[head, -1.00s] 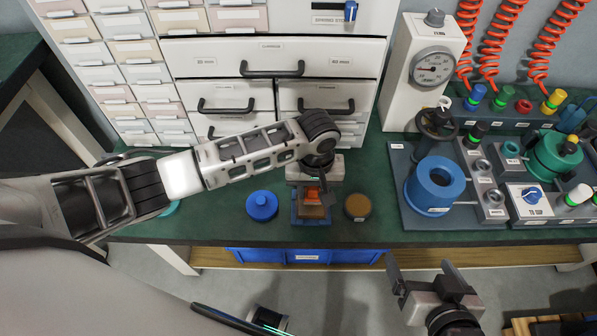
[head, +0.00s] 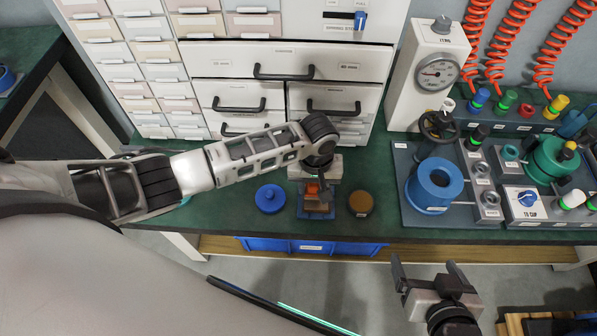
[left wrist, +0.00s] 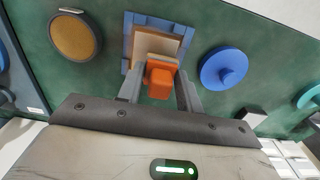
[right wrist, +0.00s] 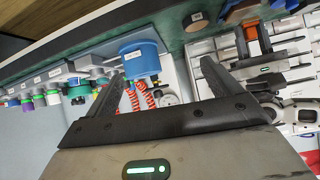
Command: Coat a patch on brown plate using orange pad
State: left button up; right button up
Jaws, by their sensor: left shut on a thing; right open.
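My left gripper (head: 317,196) is shut on the orange pad (left wrist: 160,82), which has an orange grip block and a pale tan underside. It is over the brown plate (left wrist: 178,32), a square in a blue frame (left wrist: 130,20) on the bench. The pad overlaps the near part of the plate in the left wrist view; I cannot tell whether they touch. In the head view the gripper hides much of the plate, and the orange block (head: 313,188) shows between the fingers. My right gripper (head: 428,268) is open and empty, in front of the bench edge.
A blue lid with a knob (head: 270,199) lies left of the frame, a round brown-topped container (head: 361,203) right of it. A rig with a blue ring (head: 432,186) stands further right. Drawers (head: 288,75) and a gauge box (head: 430,72) stand behind.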

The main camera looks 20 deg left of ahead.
pick_arm(q)
jog(key=shift+s+a, duration=0.15)
jog(key=shift+a, duration=0.35)
jog(key=shift+s+a+r+p, duration=0.1)
jog(key=shift+s+a+p, duration=0.15)
jog(key=shift+a+p, duration=0.4)
jog(key=shift+s+a+r, duration=0.1)
jog(key=shift+a+r, duration=0.05)
jog(key=shift+a, duration=0.15)
jog(key=shift+p, duration=0.75)
jog(key=shift+d+r+p, duration=0.1)
jog(key=shift+r+p, duration=0.7)
jog(key=shift+p, duration=0.1)
notch_tip(320, 180, up, 4)
jog(key=shift+r+p, duration=0.2)
jog(key=shift+p, duration=1)
pick_arm(e)
jog(key=r, duration=0.3)
jog(key=shift+s+d, duration=0.25)
jog(key=shift+s, duration=0.1)
jog(key=shift+a, duration=0.1)
